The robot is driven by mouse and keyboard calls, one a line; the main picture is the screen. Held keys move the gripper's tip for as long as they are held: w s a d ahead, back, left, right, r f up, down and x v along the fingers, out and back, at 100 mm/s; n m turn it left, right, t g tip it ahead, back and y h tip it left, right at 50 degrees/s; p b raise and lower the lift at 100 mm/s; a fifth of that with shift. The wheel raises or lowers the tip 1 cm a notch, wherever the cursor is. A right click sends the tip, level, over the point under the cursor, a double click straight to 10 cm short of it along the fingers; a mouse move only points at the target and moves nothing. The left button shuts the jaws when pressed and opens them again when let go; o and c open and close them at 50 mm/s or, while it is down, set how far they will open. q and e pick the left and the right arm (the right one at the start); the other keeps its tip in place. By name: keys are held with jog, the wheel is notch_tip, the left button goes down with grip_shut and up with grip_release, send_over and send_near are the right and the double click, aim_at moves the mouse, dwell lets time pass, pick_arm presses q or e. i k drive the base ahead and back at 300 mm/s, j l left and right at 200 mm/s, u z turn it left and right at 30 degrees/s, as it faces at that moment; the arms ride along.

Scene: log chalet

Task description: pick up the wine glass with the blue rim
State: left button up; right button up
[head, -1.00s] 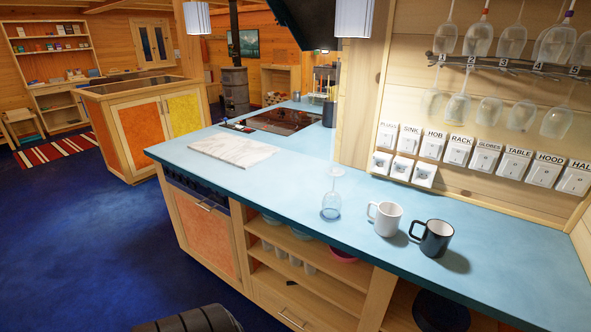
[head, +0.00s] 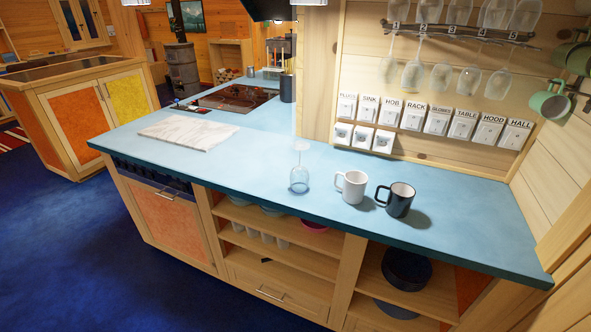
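A clear wine glass (head: 299,181) stands upside down on the blue counter, bowl down and foot up, left of the white mug. Its bowl looks bluish, but I cannot tell whether its rim is blue or the counter shows through. Several more clear wine glasses (head: 412,75) hang upside down from a numbered wall rack (head: 460,32) at the upper right. Their rim colours are too small to tell. Neither of my grippers is in view.
The blue counter (head: 250,165) holds a white mug (head: 351,187), a dark mug (head: 397,200) close right of the glass, and a marble board (head: 188,132). Labelled switches (head: 437,120) line the wall behind. Green mugs (head: 549,103) hang at right. Open shelves (head: 285,250) lie below.

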aim_at(299, 175)
jog(key=i+j+z, duration=0.1)
jog(key=j, duration=0.25)
jog(key=i+j+z, duration=0.15)
jog(key=j, duration=0.25)
jog(key=i+j+z, duration=0.1)
jog(key=j, duration=0.3)
jog(key=i+j+z, duration=0.15)
jog(key=j, duration=0.25)
